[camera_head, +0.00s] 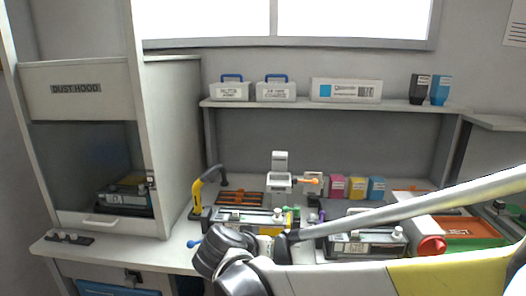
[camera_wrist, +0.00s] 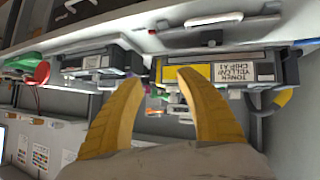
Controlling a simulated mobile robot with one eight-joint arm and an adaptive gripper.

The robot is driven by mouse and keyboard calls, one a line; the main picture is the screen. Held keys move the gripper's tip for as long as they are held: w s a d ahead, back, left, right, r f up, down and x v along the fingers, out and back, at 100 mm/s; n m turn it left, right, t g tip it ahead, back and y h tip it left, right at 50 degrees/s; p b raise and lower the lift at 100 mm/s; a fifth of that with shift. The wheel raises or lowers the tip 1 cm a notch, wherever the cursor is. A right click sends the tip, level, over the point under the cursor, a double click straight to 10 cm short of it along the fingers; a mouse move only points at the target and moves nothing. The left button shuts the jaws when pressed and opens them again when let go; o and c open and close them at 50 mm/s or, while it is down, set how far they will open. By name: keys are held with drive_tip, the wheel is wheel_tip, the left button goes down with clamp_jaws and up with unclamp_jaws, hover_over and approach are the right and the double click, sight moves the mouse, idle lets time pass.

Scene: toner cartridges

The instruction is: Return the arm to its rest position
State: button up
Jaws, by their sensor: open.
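My gripper (camera_wrist: 159,78) shows in the wrist view as two yellow fingers, spread apart with nothing between them. The wrist view is upside down. Beyond the right finger is a cartridge labelled toner yellow, chip A1 (camera_wrist: 228,72); the fingers appear apart from it. Another dark cartridge unit (camera_wrist: 98,60) is at the left. In the head view my arm reaches in from the right over the bench front. Its dark joint (camera_head: 226,250) is in front of the yellow-marked cartridge unit (camera_head: 243,217). The fingers cannot be made out there.
A dust hood (camera_head: 78,90) stands at the left with a unit inside. A second cartridge unit (camera_head: 364,246) and a red-and-green reject bin (camera_head: 465,232) are at the right. Behind are a white stand device (camera_head: 280,182), small coloured boxes (camera_head: 357,187) and a shelf (camera_head: 300,104) with cases.

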drive_tip(key=s+d+r+n+g+y, duration=0.1)
drive_tip(key=s+d+g+y, duration=0.1)
drive_tip(key=s+d, duration=0.85)
drive_tip(key=s+d+f+n+y, duration=0.1)
drive_tip(key=s+d+f+y, duration=0.1)
drive_tip(key=s+d, duration=0.5)
drive_tip(key=s, duration=0.4)
drive_tip(key=shift+g+y, duration=0.3)
drive_tip(key=shift+y, duration=0.1)
drive_tip(key=shift+s, duration=0.1)
idle(0.8)
